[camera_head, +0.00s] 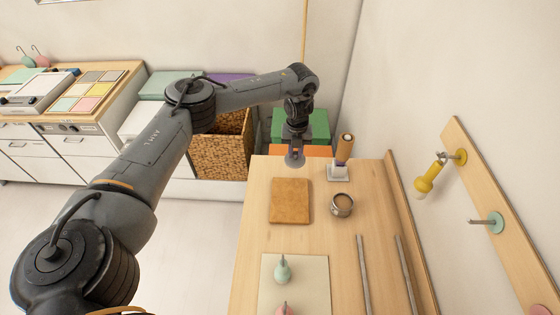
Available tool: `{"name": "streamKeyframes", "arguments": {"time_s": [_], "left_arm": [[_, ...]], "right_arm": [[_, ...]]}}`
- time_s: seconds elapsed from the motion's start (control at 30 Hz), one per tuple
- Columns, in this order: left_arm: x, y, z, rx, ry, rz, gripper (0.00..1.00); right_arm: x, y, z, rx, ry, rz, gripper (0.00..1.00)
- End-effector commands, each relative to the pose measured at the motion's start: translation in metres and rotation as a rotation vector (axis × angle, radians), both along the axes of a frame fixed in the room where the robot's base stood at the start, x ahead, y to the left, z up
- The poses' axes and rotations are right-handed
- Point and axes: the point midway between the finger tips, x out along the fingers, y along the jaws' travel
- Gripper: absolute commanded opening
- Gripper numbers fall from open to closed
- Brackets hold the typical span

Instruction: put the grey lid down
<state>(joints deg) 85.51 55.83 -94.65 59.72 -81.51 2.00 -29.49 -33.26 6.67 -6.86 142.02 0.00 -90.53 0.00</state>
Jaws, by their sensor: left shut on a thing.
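My left gripper (296,148) points down at the far end of the wooden table (262,220), near its back edge. It is shut on the grey lid (294,160), a small round disc just below the fingers. I cannot tell whether the lid touches the table or hangs above it. The fingertips are small and partly hidden by the gripper body. My right gripper is not in view.
A brown square board (290,201) lies nearer, beside an open round pot (342,205). A cream mat (310,275) and two metal rails (364,275) lie in front.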

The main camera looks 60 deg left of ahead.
Motion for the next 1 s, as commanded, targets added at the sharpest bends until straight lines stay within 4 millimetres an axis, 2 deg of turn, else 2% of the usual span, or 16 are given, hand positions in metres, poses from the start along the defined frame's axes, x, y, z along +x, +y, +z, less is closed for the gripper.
{"name": "streamKeyframes", "arguments": {"time_s": [0.03, 0.2, 0.4, 0.57, 0.87, 1.0], "left_arm": [[-0.005, 0.011, -0.006, 0.000, 0.002, 0.005, 0.00], [-0.016, 0.039, -0.025, 0.001, 0.002, 0.004, 0.00], [-0.023, 0.057, -0.037, 0.000, 0.001, 0.000, 0.00], [-0.024, 0.060, -0.041, 0.000, 0.000, -0.001, 0.00], [-0.025, 0.059, -0.074, 0.000, 0.002, -0.002, 0.00], [-0.024, 0.060, -0.079, -0.001, 0.001, 0.000, 0.00]], "right_arm": [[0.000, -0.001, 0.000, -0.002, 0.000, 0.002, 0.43], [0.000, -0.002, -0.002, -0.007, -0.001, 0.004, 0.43], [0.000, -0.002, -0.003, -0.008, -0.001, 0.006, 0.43], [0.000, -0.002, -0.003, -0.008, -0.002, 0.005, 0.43], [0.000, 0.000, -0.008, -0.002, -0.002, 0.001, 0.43], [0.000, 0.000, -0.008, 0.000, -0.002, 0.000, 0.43]]}}
